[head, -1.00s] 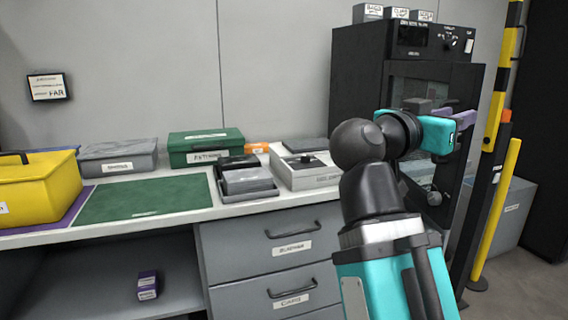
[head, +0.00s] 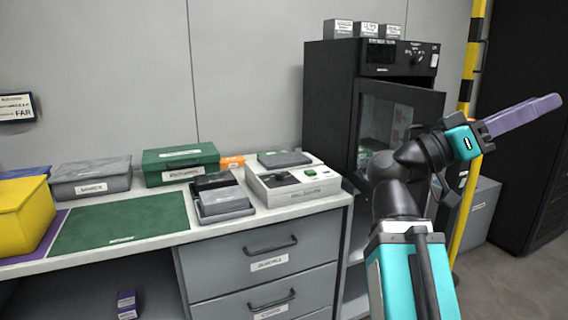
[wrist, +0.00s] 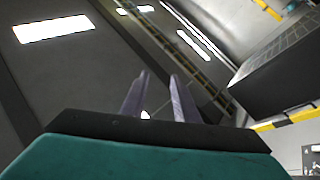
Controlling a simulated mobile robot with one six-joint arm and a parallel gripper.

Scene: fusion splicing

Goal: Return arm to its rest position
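My arm (head: 410,270) rises at the right of the head view. It bends at a dark elbow and wrist in front of the dark cabinet. My gripper (head: 553,102) points up and to the right, away from the bench, with its purple-grey fingers in free air. In the wrist view my gripper (wrist: 160,75) shows two fingers apart with a gap between them and nothing held. Beyond them the wrist view shows a dark surface and bright light panels.
A dark cabinet (head: 330,110) with a glass-fronted door stands behind my arm. A yellow-black post (head: 467,75) and a grey bin (head: 482,208) are close by. The bench left of my arm holds a splicer-like white device (head: 290,185), a green case (head: 180,163) and a yellow box (head: 22,215).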

